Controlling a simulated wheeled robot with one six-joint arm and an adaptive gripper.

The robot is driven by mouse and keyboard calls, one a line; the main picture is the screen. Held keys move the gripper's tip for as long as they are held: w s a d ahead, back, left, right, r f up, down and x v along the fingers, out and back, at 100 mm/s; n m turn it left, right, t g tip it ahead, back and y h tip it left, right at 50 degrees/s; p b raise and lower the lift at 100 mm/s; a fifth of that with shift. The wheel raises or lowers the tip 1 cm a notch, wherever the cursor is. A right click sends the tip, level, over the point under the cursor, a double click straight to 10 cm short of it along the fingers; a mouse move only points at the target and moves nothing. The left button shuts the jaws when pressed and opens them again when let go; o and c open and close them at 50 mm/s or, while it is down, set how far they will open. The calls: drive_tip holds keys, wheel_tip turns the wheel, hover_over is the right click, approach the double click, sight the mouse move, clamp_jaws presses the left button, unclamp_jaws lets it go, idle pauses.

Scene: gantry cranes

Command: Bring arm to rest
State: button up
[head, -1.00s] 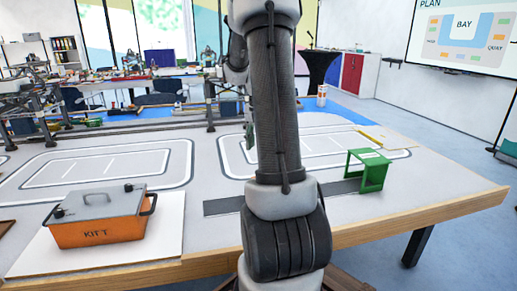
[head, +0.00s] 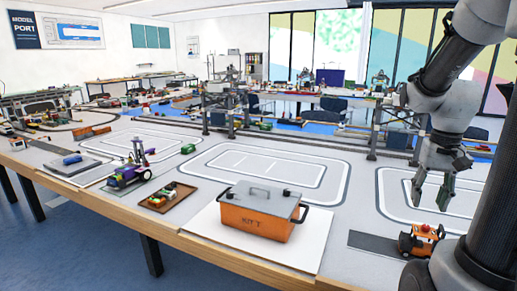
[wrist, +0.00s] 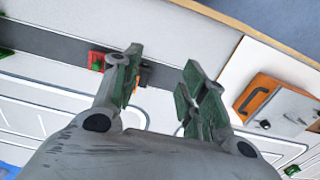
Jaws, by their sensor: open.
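My gripper (head: 433,193) hangs at the right of the head view, fingers pointing down above the table and apart. In the wrist view my gripper (wrist: 163,85) has its two green-padded fingers spread, with nothing between them. My arm comes in from the right edge of the head view. An orange box marked KIT (head: 254,222) with a grey lid stands on a white board left of my gripper. The box also shows at the right of the wrist view (wrist: 256,98).
A small orange vehicle (head: 418,243) stands on the table below my gripper, partly hidden by my arm. A brown tray (head: 153,202), a purple vehicle (head: 128,174) and a grey case (head: 72,164) lie farther left. Gantry cranes (head: 225,105) stand behind. The outlined middle area is clear.

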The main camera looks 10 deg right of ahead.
drive_tip(key=s+a+r+n+t, duration=0.2)
drive_tip(key=s+a+r+n, duration=0.1)
drive_tip(key=a, duration=0.3)
drive_tip(key=s+a+r+n+t, duration=0.2)
drive_tip(key=s+a+r+n, duration=0.1)
drive_tip(key=a, duration=0.3)
drive_tip(key=shift+s+a+r+t, duration=0.3)
drive_tip(key=shift+s+r, duration=0.15)
drive_tip(key=shift+r, duration=0.15)
